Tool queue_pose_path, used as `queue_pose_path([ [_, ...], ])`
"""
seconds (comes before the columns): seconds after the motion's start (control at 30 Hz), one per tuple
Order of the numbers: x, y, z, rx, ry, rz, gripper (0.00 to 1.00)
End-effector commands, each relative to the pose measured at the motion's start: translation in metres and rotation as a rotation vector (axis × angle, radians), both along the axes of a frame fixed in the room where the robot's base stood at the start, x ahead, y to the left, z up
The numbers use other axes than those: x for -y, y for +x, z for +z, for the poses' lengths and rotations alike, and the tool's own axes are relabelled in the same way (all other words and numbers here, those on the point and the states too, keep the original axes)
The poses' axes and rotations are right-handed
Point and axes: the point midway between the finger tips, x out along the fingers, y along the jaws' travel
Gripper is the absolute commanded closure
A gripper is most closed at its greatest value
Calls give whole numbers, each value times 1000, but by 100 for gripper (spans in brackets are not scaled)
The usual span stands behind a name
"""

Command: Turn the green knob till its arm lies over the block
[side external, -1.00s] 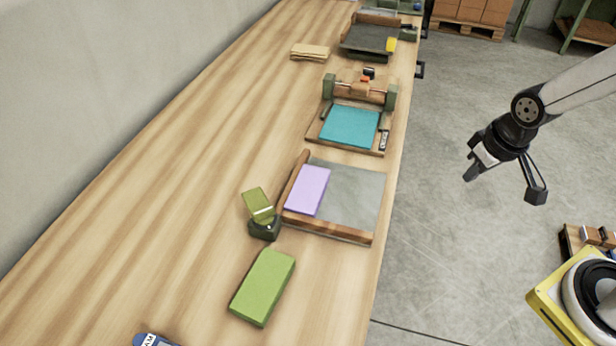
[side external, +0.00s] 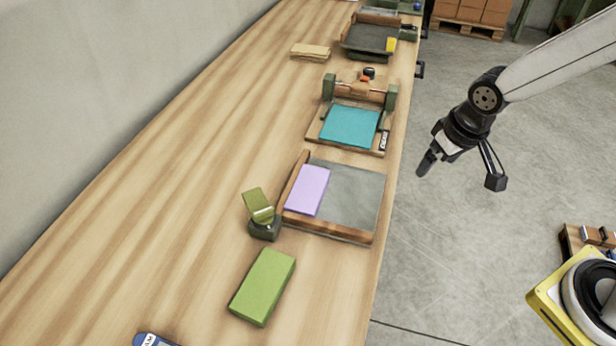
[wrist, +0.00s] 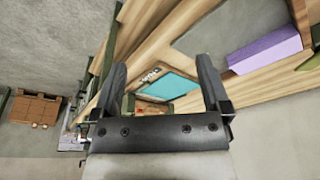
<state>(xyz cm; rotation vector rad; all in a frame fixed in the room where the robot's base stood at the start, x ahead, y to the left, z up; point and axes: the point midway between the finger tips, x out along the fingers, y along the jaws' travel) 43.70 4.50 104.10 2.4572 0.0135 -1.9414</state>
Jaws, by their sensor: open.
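The green knob (side external: 262,213) stands on a dark base on the table, left of the wooden tray with the lilac block. Its flat green arm (side external: 256,198) points up and away from the green block (side external: 263,286). The block lies apart from the knob, nearer the bottom of the side view. My gripper (side external: 460,173) is open and empty, in the air off the table's right edge, well away from the knob. Its spread fingers also show in the wrist view (wrist: 161,80). A sliver of green shows at that view's right edge; I cannot tell what it is.
The wooden tray (side external: 358,237) with a lilac block (side external: 308,190) lies between my gripper and the knob. Beyond it are a teal pad (side external: 350,127) in a frame with green posts and a dark tray (side external: 368,40). The table's left side is clear.

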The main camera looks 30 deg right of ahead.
Motion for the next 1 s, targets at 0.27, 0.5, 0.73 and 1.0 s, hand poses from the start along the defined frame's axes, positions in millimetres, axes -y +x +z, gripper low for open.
queue_pose_path([
  [0.27, -95, 51, 6, 24, -14, 21, 3],
  [0.5, -194, 71, 7, 74, -20, 18, 3],
  [0.73, -276, 67, 8, 132, -8, 2, 3],
  [1.0, -309, 62, 8, 160, 3, -12, 3],
])
